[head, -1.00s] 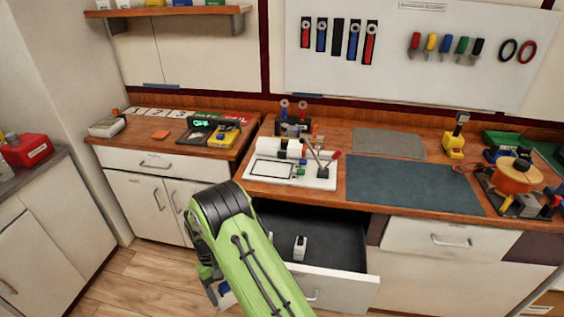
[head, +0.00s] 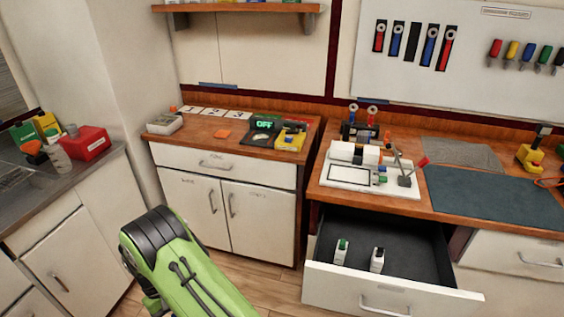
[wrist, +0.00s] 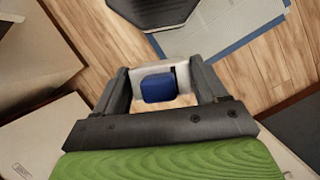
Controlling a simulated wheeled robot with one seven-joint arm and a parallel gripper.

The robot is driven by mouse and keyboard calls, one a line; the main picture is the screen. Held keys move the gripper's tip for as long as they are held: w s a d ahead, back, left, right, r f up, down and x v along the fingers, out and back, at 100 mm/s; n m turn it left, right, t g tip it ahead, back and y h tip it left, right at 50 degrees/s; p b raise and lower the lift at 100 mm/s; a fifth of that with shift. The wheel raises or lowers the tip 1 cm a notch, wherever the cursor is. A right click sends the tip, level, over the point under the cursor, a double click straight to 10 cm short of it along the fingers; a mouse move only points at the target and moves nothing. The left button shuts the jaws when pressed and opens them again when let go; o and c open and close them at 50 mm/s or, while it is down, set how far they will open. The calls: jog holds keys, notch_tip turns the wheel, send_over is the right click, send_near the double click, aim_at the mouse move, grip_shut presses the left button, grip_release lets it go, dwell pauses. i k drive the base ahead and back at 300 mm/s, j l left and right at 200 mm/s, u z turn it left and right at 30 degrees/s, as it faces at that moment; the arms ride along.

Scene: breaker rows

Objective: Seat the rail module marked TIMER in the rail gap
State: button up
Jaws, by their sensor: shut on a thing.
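My gripper (wrist: 159,70) is shut on a white module with a blue block on it (wrist: 158,88), held between both fingers above the floor in the wrist view. No lettering is readable on it, so I cannot tell whether it is the TIMER. In the head view my arm covers most of the gripper at the lower left. A white board (head: 345,181) on the right-hand counter carries white modules (head: 371,155), several coloured parts and a framed rectangle. I cannot make out the rail gap at this size.
An open drawer (head: 392,283) under that counter juts out, holding a green-topped module (head: 341,252) and a dark-topped module (head: 377,260). Wooden floor between the cabinets is clear.

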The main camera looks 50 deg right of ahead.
aim_at(347, 167)
jog(key=i+j+u, duration=0.2)
jog(key=i, duration=0.15)
jog(key=i+u, duration=0.15)
jog(key=i, duration=0.2)
jog(key=i+z, duration=0.15)
jog(key=z, duration=0.25)
jog(key=i+z, duration=0.2)
jog(key=z, duration=0.2)
jog(key=i+z, duration=0.15)
jog(key=z, duration=0.25)
jog(key=i+j+z, duration=0.15)
jog(key=z, duration=0.25)
jog(key=i+z, duration=0.2)
jog(key=z, duration=0.25)
jog(key=i+z, duration=0.2)
jog(key=z, duration=0.3)
jog(key=i+z, duration=0.2)
jog(key=z, duration=0.25)
jog(key=i+j+z, duration=0.15)
jog(key=z, duration=0.3)
